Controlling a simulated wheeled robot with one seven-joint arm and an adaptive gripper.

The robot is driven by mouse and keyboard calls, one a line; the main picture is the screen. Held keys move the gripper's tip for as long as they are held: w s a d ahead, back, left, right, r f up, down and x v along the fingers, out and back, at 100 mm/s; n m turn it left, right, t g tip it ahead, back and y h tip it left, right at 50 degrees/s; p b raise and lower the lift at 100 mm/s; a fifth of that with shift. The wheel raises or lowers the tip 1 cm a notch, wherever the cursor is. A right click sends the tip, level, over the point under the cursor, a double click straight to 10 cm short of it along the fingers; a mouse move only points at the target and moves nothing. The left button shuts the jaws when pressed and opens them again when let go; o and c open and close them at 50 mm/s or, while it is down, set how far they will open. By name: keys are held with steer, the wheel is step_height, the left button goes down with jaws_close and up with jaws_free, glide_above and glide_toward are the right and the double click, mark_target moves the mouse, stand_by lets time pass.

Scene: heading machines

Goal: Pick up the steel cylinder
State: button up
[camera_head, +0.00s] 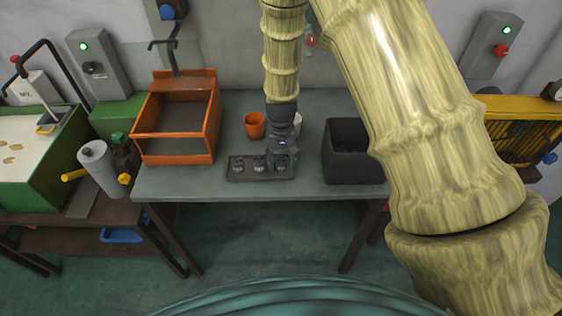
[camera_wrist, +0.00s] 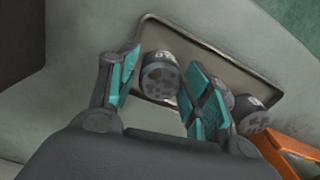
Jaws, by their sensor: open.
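A dark grey tray (camera_head: 240,178) on the bench holds several small metallic cylinders, including one at its left (camera_head: 237,165). In the wrist view, the tray (camera_wrist: 225,60) lies beneath my gripper (camera_wrist: 164,84). A grey cylinder with dark marks on its end (camera_wrist: 160,78) stands between my open teal-padded fingers, with gaps on both sides. Another cylinder (camera_wrist: 250,112) is right of my right finger, which partly covers it. In the head view my gripper (camera_head: 284,158) is above the tray's right end. I cannot tell whether the fingers reach down beside the cylinder.
An orange cup (camera_head: 255,125) stands behind the tray, and a pale object (camera_head: 298,122) is half hidden behind my gripper. A dark open bin (camera_head: 352,170) is to the right. An orange-framed basin (camera_head: 178,130) is to the left. The bench front is clear.

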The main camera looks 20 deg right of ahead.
steer(key=shift+f, duration=0.1)
steer(key=c, duration=1)
